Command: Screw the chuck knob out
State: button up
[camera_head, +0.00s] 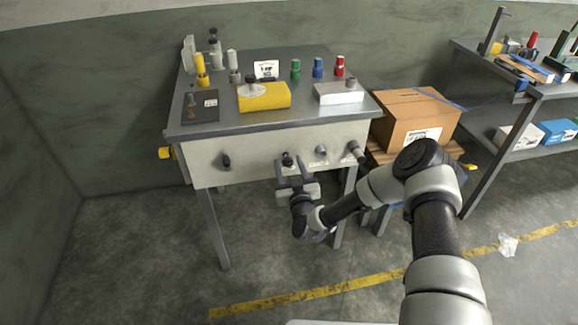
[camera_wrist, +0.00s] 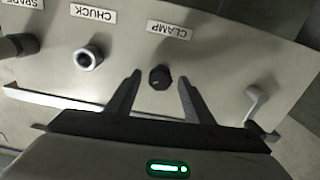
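In the head view the chuck knob (camera_head: 321,150) is on the bench's front panel, right of my gripper (camera_head: 292,170). My gripper (camera_wrist: 158,80) is open and empty, its fingers pointing at the panel. The black knob by the CLAMP label (camera_wrist: 170,29), the clamp knob (camera_wrist: 160,77), appears between the fingertips, apparently untouched; depth is unclear. The chuck knob lies outside the left finger in the wrist view.
A dark SPARE knob (camera_wrist: 18,45) is at the wrist view's left edge and a lever (camera_wrist: 258,100) at right. The bench top (camera_head: 215,130) holds a yellow block (camera_head: 264,96) and several coloured items. A cardboard box (camera_head: 412,115) stands right of the bench.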

jog(key=c, duration=1)
jog(key=shift+o, duration=0.2)
jog(key=shift+n, duration=0.4)
jog(key=n+b, duration=0.1)
jog(key=n, duration=0.1)
jog(key=shift+a+n, duration=0.15)
jog(key=shift+n, duration=0.15)
jog(key=n+b, duration=0.2)
jog(key=n, duration=0.1)
jog(key=shift+f+n, duration=0.15)
jog(key=shift+n, duration=0.25)
jog(key=n+b, duration=0.3)
jog(key=n, duration=0.1)
jog(key=shift+n, duration=0.3)
